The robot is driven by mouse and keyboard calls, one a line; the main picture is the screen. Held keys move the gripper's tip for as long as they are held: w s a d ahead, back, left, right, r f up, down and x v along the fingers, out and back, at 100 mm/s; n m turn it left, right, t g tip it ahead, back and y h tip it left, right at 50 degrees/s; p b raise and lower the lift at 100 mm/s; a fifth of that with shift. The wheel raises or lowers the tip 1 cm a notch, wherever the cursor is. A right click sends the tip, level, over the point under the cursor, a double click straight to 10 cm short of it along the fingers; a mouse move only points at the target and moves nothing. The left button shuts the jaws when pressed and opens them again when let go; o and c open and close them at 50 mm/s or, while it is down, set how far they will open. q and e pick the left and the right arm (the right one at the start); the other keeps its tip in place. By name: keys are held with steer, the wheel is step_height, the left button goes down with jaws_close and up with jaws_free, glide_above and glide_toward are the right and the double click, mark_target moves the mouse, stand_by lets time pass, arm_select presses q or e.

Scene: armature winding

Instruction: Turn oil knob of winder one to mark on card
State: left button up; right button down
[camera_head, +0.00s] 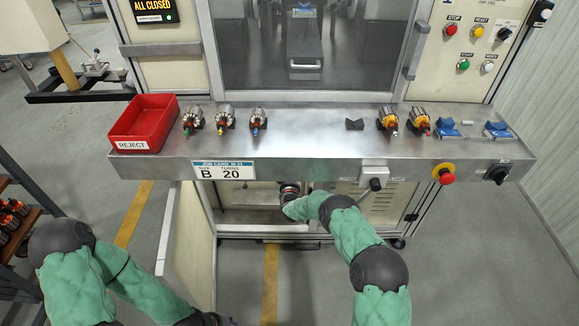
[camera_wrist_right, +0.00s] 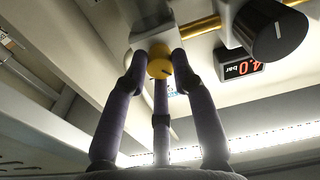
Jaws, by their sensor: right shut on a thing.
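In the right wrist view, the fingers of my right gripper (camera_wrist_right: 160,68) are closed around a small yellow knob (camera_wrist_right: 159,69) with a dark mark on it. The knob sits under a pale block (camera_wrist_right: 150,32). In the head view my right arm reaches into the open compartment below the shelf, and the gripper and knob are hidden there. The job card (camera_head: 223,170) on the shelf front reads size B, turns 20. My left arm hangs at the left; its hand is at the bottom edge, mostly cut off.
A black knob (camera_wrist_right: 269,31) with a white line and a display (camera_wrist_right: 239,66) reading 4.0 bar are right of the yellow knob. The shelf (camera_head: 310,140) above carries a red reject bin (camera_head: 145,123) and several armatures. An open door panel (camera_head: 187,250) stands left of the compartment.

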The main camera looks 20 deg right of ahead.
steer(key=m, duration=1.2)
steer(key=shift+f, duration=0.1)
stand_by(0.4)
steer(key=c, duration=1)
jaws_free()
steer(key=shift+m, duration=0.3)
steer(key=v, duration=1.2)
steer(key=shift+a, duration=0.1)
